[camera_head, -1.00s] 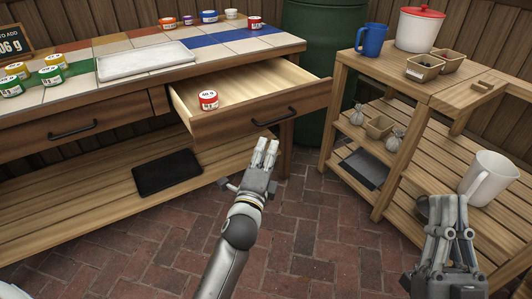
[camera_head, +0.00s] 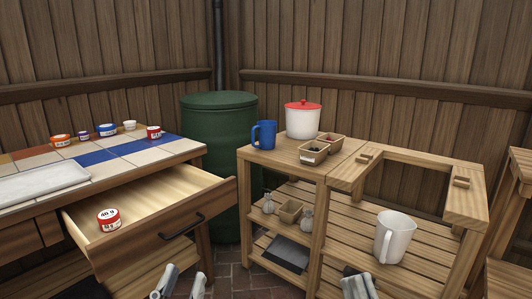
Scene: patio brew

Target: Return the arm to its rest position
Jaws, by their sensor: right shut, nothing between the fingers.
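My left gripper (camera_head: 181,281) shows at the bottom edge, left of centre. Its two fingers are apart, with nothing between them, in front of the open drawer (camera_head: 140,232). My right gripper (camera_head: 358,283) shows at the bottom edge, right of centre. It is shut and empty, below and in front of the white pitcher (camera_head: 393,238). Most of both arms is cut off by the frame edge.
The drawer juts out from the tiled bench and holds a red-labelled jar (camera_head: 108,220). A wooden shelf unit (camera_head: 338,168) stands to the right, with a blue mug (camera_head: 264,134) and red-lidded pot (camera_head: 303,120) on top. A green barrel (camera_head: 222,170) stands behind. Brick floor (camera_head: 240,280) is clear between them.

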